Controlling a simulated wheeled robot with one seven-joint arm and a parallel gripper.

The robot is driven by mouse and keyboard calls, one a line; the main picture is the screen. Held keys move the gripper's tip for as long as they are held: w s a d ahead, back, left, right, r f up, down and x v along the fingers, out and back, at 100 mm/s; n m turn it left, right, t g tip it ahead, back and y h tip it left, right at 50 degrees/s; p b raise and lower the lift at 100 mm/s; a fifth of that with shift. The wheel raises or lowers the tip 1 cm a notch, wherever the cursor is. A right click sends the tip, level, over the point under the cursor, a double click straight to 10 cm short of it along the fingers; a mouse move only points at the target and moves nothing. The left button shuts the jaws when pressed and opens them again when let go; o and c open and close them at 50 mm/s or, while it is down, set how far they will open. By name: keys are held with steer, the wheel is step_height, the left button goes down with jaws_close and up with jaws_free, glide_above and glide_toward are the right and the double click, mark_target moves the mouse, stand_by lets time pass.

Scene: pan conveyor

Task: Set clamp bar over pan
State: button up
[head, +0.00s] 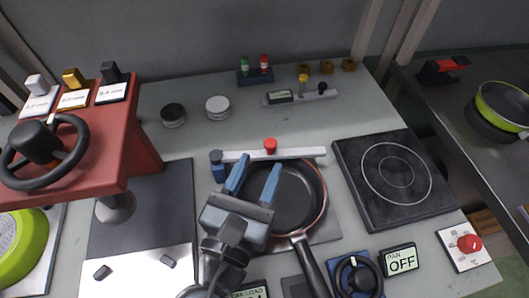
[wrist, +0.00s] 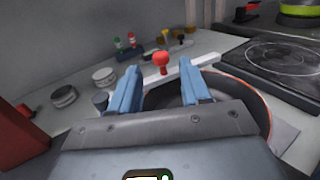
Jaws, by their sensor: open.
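The clamp bar (head: 300,153) is a pale bar with a red knob (head: 270,146) on top. It runs along the far edge of the dark pan (head: 295,200), and its left end meets a dark blue post (head: 217,165). The pan has a reddish rim, and its handle (head: 311,265) points toward me. My gripper (head: 256,172) is open and empty, above the pan's left part, with its blue fingers pointing toward the bar. In the wrist view the red knob (wrist: 162,62) shows beyond and between the fingertips (wrist: 160,78). My gripper hides part of the pan.
A black hot plate (head: 395,178) lies right of the pan. A red stand (head: 120,140) with a black wheel rises at left. Two round tins (head: 218,107) and a bottle rack (head: 255,77) stand behind. A PAN display (head: 401,260) reads OFF. The counter behind the bar is mostly clear.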

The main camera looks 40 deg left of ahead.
mark_target(271, 148)
steer(key=shift+s+d, duration=0.15)
steer(key=shift+s, duration=0.35)
steer(key=shift+o, duration=0.2)
steer(key=shift+r, duration=0.1)
steer(key=shift+d+r+y+p, duration=0.1)
steer(key=shift+y+p, duration=0.2)
steer(key=shift+p, duration=0.25)
steer(key=n+g+y+p, duration=0.1)
steer(key=d+n+g+y+p, duration=0.1)
steer(key=shift+d+y, duration=0.3)
steer(key=shift+s+d+f+n+g+y+p, duration=0.15)
steer(key=shift+d+n+g+y+p, duration=0.15)
steer(key=shift+d+n+y, duration=0.35)
steer(key=shift+d+f+n+g+y+p, duration=0.1)
steer(key=shift+d+n+g+y+p, duration=0.1)
steer(key=shift+d+n+g+y, duration=0.35)
steer(key=shift+w+a+r, duration=0.1)
steer(key=shift+w+a, duration=0.2)
steer(key=shift+w, duration=0.1)
steer(key=p+x, duration=0.1)
steer(key=x, duration=1)
steer(key=shift+r+p, duration=0.15)
steer(key=shift+p, duration=0.2)
jaws_close()
